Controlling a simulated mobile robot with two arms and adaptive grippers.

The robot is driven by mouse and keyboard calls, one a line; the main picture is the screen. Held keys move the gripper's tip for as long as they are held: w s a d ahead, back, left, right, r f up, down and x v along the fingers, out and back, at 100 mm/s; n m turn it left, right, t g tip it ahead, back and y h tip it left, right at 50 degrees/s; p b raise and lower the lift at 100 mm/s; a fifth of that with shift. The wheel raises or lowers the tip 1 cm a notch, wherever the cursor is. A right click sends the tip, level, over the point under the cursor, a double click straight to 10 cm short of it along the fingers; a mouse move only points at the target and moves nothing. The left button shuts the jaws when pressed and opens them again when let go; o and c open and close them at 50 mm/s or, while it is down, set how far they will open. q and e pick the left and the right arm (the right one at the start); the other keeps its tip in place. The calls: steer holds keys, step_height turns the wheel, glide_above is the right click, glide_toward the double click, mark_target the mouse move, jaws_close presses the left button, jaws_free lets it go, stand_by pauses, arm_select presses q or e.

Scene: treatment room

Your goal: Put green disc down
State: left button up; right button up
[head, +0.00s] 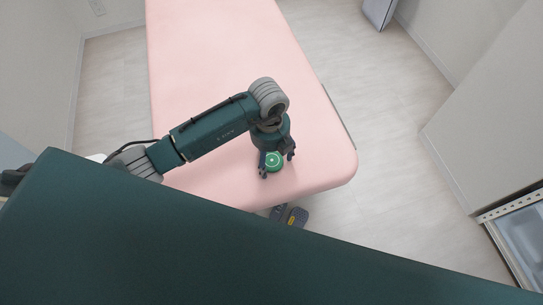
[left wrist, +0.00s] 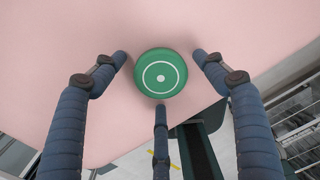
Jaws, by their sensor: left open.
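The green disc (head: 273,160) with a white ring and centre dot lies on the pink treatment table (head: 220,45), near its front right corner. In the left wrist view the disc (left wrist: 160,73) rests flat on the pink surface (left wrist: 60,60). My left gripper (head: 276,164) is over the disc with its fingers spread around it. In the left wrist view my left gripper's three fingers (left wrist: 160,80) stand open, with gaps on the disc's left and right. The lower finger's tip is close to the disc's edge; whether it touches I cannot tell. My right gripper is not in view.
Pink table space is free behind and left of the disc. The table's front edge is close to it. A grey and dark foot pedal (head: 290,215) is on the floor beyond that edge. A white cabinet with an open drawer (head: 515,235) stands at the right.

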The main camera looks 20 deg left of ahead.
mark_target(271, 161)
arm_select(q)
step_height(271, 161, up, 12)
steer(key=shift+r+b, duration=0.15)
steer(key=shift+b, duration=0.15)
steer(key=shift+s, duration=0.1)
stand_by(0.5)
